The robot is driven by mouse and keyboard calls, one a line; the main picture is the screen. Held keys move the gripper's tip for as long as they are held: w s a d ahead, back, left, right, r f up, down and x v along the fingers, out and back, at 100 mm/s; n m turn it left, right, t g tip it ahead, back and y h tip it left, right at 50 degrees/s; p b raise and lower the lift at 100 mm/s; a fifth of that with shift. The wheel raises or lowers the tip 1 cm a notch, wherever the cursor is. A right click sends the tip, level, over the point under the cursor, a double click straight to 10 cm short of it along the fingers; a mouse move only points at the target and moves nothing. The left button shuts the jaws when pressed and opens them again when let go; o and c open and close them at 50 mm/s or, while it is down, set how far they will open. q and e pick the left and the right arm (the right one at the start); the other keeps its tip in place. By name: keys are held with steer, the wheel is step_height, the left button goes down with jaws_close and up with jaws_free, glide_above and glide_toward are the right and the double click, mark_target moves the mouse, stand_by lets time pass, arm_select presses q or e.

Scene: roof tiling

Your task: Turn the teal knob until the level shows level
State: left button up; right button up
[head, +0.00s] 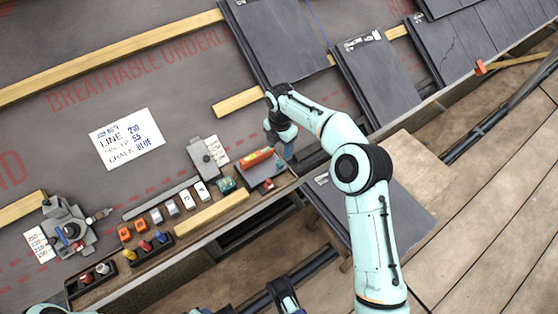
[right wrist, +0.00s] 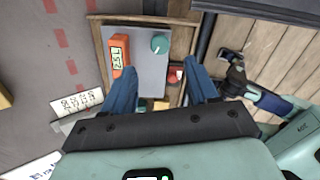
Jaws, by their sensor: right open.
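The orange level (head: 257,157) lies on a small dark grey plate (head: 262,173) at the right end of the wooden ledge. In the right wrist view the level (right wrist: 118,57) has a green display with sideways digits too small to read surely. The teal knob (right wrist: 159,43) sits on the same plate (right wrist: 146,75), right of the level. My right gripper (right wrist: 161,88) is open and empty, with the knob ahead of the gap between its fingers. In the head view my right gripper (head: 286,150) is above the plate's far right corner and the knob cannot be made out there.
A white note (head: 126,139) lies on the underlay. Slate tiles (head: 377,80) are at the upper right. My left gripper (head: 284,294) shows at the bottom edge.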

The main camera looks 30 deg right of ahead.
mark_target(280, 162)
arm_select(q)
steer(key=shift+w+a+f+t+y+b, duration=0.2)
steer(key=shift+w+a+f+b, duration=0.15)
steer(key=shift+w+f, duration=0.2)
steer(key=shift+w+a+f+t+y+b, duration=0.1)
steer(key=shift+w+a+f+t+b, duration=0.1)
steer(key=shift+w+a+f+b, duration=0.3)
arm_select(e)
step_height(280, 162, down, 8)
steer(key=shift+f, duration=0.1)
arm_select(q)
steer(key=shift+w+d+r, duration=0.1)
steer(key=shift+d, duration=0.1)
arm_select(e)
steer(key=shift+c, duration=0.3)
steer(key=c, duration=1)
